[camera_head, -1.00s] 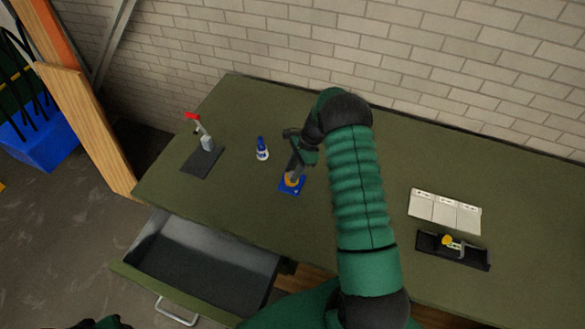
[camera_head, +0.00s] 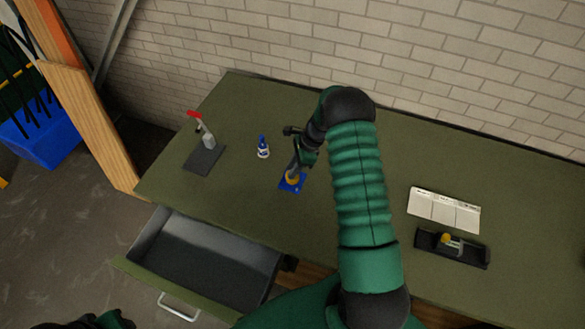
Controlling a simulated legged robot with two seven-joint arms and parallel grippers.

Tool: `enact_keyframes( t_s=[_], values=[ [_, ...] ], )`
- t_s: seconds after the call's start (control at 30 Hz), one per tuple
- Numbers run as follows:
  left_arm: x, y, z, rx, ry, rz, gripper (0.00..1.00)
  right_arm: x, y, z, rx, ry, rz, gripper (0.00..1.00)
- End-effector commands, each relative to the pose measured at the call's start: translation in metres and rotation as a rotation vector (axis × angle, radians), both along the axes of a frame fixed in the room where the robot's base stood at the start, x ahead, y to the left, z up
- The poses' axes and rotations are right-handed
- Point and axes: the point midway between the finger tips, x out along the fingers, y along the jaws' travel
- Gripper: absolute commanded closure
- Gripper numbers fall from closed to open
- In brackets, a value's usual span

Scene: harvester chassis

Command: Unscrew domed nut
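A brass-coloured round part, which looks like the domed nut (camera_head: 291,180), sits on a small blue plate (camera_head: 299,188) on the green workbench. My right gripper (camera_head: 295,170) points down at it, directly over or around its top. The fingers are small and partly merged with the brass part, so I cannot tell whether they grip it. My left gripper is not visible; only a dark green piece of my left arm shows at the bottom left edge.
A blue and white bottle (camera_head: 263,147) stands left of the plate. A red-handled toggle clamp on a dark base (camera_head: 204,158) is farther left. White panels (camera_head: 443,210) and a black holder with a yellow part (camera_head: 452,248) lie at right. An open drawer (camera_head: 205,262) juts out at front left.

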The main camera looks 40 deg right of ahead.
Motion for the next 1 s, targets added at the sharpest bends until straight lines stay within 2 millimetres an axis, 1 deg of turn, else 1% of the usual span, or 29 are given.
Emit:
enact_keyframes(
  t_s=[0.17, 0.27, 0.6, 0.7, 1.0],
  values=[
    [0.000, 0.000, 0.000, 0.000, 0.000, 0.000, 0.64, 0.001, -0.001, 0.000, -0.002, -0.001, 0.000, 1.00],
    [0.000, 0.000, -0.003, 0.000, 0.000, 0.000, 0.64, 0.001, -0.001, -0.001, -0.003, -0.003, 0.038, 1.00],
    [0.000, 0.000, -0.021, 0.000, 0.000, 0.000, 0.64, 0.002, -0.001, -0.002, -0.004, -0.003, 0.372, 1.00],
    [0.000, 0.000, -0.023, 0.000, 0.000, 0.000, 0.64, 0.001, -0.001, -0.001, -0.002, -0.003, 0.434, 1.00],
    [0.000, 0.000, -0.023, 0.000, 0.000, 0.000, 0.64, 0.001, -0.001, 0.001, -0.003, -0.004, 0.453, 1.00]
  ],
)
